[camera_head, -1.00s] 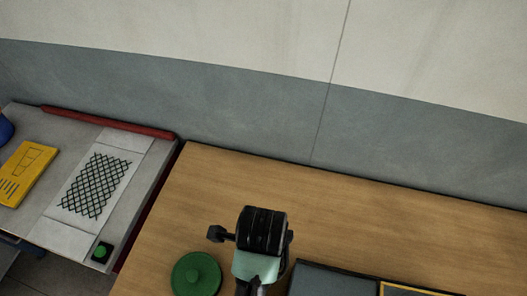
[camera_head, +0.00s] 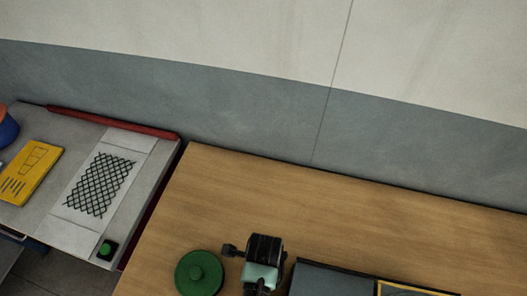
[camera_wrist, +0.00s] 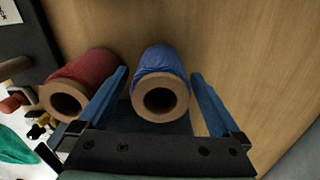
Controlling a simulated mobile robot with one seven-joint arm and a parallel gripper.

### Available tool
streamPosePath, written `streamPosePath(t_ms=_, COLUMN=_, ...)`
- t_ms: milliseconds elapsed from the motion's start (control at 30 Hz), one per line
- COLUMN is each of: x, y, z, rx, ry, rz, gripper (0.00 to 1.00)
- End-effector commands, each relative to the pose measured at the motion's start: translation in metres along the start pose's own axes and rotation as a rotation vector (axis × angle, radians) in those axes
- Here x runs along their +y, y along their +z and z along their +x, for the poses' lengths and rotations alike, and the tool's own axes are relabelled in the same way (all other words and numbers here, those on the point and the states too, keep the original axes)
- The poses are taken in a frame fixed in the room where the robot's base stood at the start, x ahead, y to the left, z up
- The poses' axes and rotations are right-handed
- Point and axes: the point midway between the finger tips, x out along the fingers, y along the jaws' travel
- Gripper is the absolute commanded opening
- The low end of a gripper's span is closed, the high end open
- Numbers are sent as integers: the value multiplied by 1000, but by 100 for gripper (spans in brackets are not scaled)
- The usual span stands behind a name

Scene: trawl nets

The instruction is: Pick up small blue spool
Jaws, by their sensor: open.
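In the wrist view, the small blue spool (camera_wrist: 158,62) lies on or just above the wooden surface, its brown round end with a dark hole facing me. My gripper (camera_wrist: 160,73) is open. In the head view, my arm shows at the bottom middle and the blue spool is not visible.
A red spool (camera_wrist: 84,72) lies just left of my left finger. In the head view, a green round lidded thing (camera_head: 200,273) sits on the wooden table (camera_head: 330,215). A dark tray (camera_head: 330,281) is at the right. A grey bench (camera_head: 50,215) holds a net sample (camera_head: 100,186) and yellow card (camera_head: 30,174).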

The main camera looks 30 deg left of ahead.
Motion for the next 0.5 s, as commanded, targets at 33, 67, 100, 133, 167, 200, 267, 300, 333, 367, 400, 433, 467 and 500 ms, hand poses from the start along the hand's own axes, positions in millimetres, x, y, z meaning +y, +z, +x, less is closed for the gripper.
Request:
streamPosePath(t_ms=33, x=0, y=0, z=4, rx=0, ry=1, rz=0, gripper=100)
streamPosePath(t_ms=67, x=0, y=0, z=6, rx=0, ry=1, rz=0, gripper=100)
streamPosePath(t_ms=100, x=0, y=0, z=7, rx=0, ry=0, rz=0, gripper=100)
streamPosePath(t_ms=133, x=0, y=0, z=8, rx=0, ry=-1, rz=0, gripper=100)
streamPosePath(t_ms=167, x=0, y=0, z=8, rx=0, ry=-1, rz=0, gripper=100)
streamPosePath(t_ms=200, x=0, y=0, z=9, rx=0, ry=-1, rz=0, gripper=100)
streamPosePath(t_ms=267, x=0, y=0, z=8, rx=0, ry=-1, rz=0, gripper=100)
streamPosePath(t_ms=300, x=0, y=0, z=8, rx=0, ry=-1, rz=0, gripper=100)
streamPosePath(t_ms=333, x=0, y=0, z=8, rx=0, ry=-1, rz=0, gripper=100)
streamPosePath(t_ms=367, x=0, y=0, z=8, rx=0, ry=-1, rz=0, gripper=98)
streamPosePath(t_ms=400, x=0, y=0, z=8, rx=0, ry=-1, rz=0, gripper=91)
streamPosePath(t_ms=433, x=0, y=0, z=8, rx=0, ry=-1, rz=0, gripper=86)
streamPosePath(t_ms=467, x=0, y=0, z=8, rx=0, ry=-1, rz=0, gripper=80)
streamPosePath(t_ms=500, x=0, y=0, z=8, rx=0, ry=-1, rz=0, gripper=73)
